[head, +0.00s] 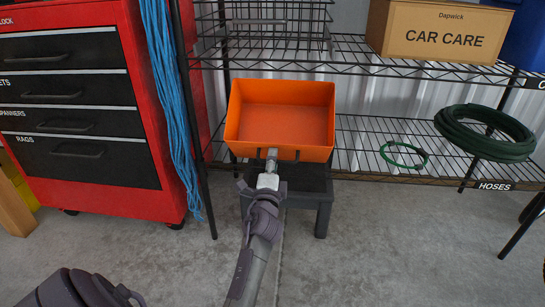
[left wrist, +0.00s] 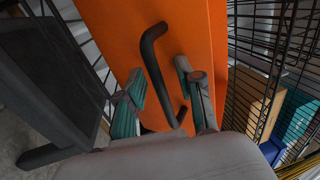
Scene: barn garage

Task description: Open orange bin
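The orange bin (head: 288,92) stands upright on a dark low stand (head: 305,188) in front of the wire shelves. Its inside faces me and looks empty. In the left wrist view, the bin's orange face (left wrist: 195,30) carries a curved black handle (left wrist: 153,62). My left gripper (head: 271,157) is at the lower front of the bin. In the left wrist view, the left gripper's fingers (left wrist: 160,70) are spread, with the handle between them. A gap shows beside the handle, and I cannot tell whether either finger touches it. My right gripper is not in view.
A red tool cabinet (head: 75,180) with blue rope (head: 172,90) stands at the left. Wire shelving (head: 350,135) behind the bin holds a car care box (head: 440,30) and a green hose (head: 485,132). The concrete floor (head: 380,245) at the right front is clear.

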